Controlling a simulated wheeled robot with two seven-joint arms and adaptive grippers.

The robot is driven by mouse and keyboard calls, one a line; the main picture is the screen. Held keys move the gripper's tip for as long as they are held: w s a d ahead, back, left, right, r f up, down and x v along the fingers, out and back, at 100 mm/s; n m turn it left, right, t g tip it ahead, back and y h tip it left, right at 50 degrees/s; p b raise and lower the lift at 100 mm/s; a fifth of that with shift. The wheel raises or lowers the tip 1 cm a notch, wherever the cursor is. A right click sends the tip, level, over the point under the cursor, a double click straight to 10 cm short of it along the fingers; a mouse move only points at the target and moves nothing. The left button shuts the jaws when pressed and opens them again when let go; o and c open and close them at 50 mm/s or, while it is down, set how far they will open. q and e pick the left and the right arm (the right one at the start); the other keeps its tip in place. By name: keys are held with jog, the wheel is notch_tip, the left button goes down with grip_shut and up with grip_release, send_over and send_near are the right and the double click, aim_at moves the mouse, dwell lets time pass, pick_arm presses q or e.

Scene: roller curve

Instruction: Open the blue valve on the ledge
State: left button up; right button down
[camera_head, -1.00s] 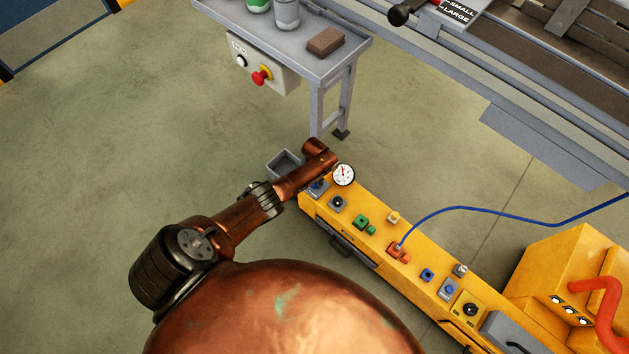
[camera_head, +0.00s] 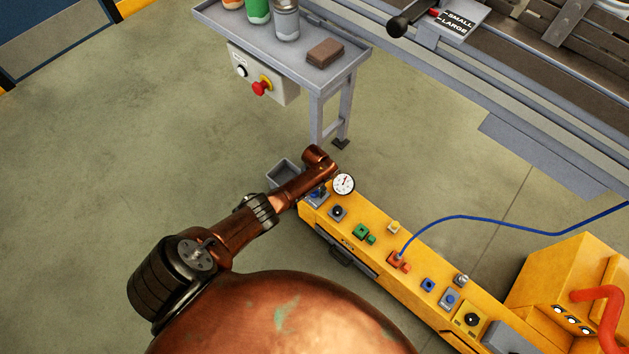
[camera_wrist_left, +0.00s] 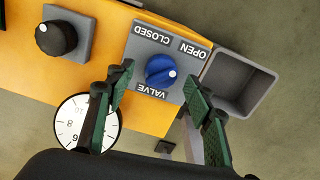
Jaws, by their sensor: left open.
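The blue valve (camera_wrist_left: 160,71) is a round knob on a grey plate marked CLOSED, OPEN and VALVE, upside down in the left wrist view. Its white mark sits at the knob's right side. My left gripper (camera_wrist_left: 157,79) is open, with its green-padded fingers to the left and right of the knob and nothing held. I cannot tell whether a finger touches the knob. My right gripper is not in view.
A white gauge (camera_head: 343,183) stands beside the valve, close to the left fingers. An open grey bin (camera_wrist_left: 238,83) adjoins the ledge end. A grey table leg (camera_head: 316,118) stands behind.

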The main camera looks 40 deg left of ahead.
pick_arm(q)
notch_tip(320, 180, up, 11)
jog(key=shift+f, duration=0.2)
dwell(0.6)
jog(key=s+f, duration=1.8)
jog(key=s, duration=0.2)
jog(key=s+d+f, duration=0.1)
jog(key=s+f, duration=0.4)
jog(key=s, duration=0.5)
jog(key=s+d+f, duration=0.1)
jog(key=s+f, duration=0.3)
jog(key=s, duration=0.7)
jog(key=s+d+f+m, duration=0.1)
jog(key=s+d+f, duration=0.15)
jog(key=s, duration=1.15)
jog(key=s+r+p, duration=0.6)
jog(key=r+p, duration=0.2)
jog(key=p, duration=0.6)
jog(key=shift+s+a+r+m, duration=0.15)
jog(key=shift+a+r+m, duration=0.15)
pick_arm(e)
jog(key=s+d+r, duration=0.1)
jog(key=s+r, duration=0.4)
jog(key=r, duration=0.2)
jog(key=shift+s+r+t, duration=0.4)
pick_arm(q)
jog(key=shift+c, duration=0.5)
